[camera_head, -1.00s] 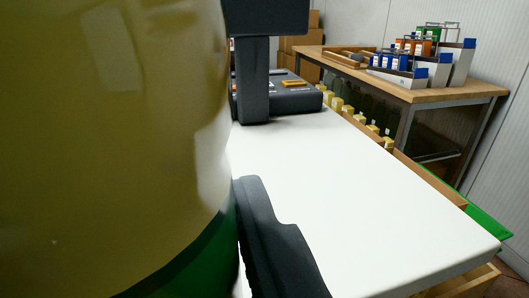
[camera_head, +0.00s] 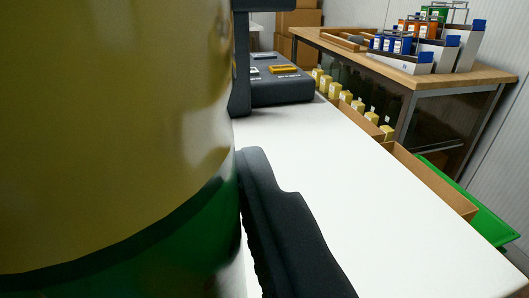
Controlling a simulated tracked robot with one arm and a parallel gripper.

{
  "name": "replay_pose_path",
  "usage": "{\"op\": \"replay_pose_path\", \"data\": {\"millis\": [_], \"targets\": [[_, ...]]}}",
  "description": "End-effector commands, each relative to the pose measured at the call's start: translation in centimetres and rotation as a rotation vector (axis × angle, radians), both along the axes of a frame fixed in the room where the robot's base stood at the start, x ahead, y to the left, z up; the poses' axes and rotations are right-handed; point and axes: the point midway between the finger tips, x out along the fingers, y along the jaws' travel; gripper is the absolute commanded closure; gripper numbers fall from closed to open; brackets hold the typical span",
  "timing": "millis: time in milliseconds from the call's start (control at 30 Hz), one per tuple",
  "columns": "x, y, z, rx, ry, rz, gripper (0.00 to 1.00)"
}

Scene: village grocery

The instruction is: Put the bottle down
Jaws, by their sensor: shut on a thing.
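The bottle (camera_head: 110,120) fills the left of the view, very close to the camera. It has a broad yellow label with a dark edge and green glass below. My gripper (camera_head: 240,225) is shut on it; only the right finger shows, pressed along the bottle's right side. The other finger is hidden behind the bottle. The white counter top (camera_head: 330,190) lies beyond and to the right. The bottle's base is out of view, so I cannot tell whether it touches the counter.
A dark till-like device (camera_head: 280,85) stands at the counter's far end. To the right are a row of yellow-labelled bottles (camera_head: 345,96), a green bin (camera_head: 480,215) and a wooden table (camera_head: 450,76) with boxed goods. The counter's right part is clear.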

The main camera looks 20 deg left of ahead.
Motion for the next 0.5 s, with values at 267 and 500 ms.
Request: {"op": "replay_pose_path", "data": {"millis": [267, 500], "targets": [[4.4, 0.0, -0.3, 0.003, -0.006, -0.001, 0.9], [6.9, 0.0, -0.4, 0.004, -0.004, 0.0, 0.9]]}}
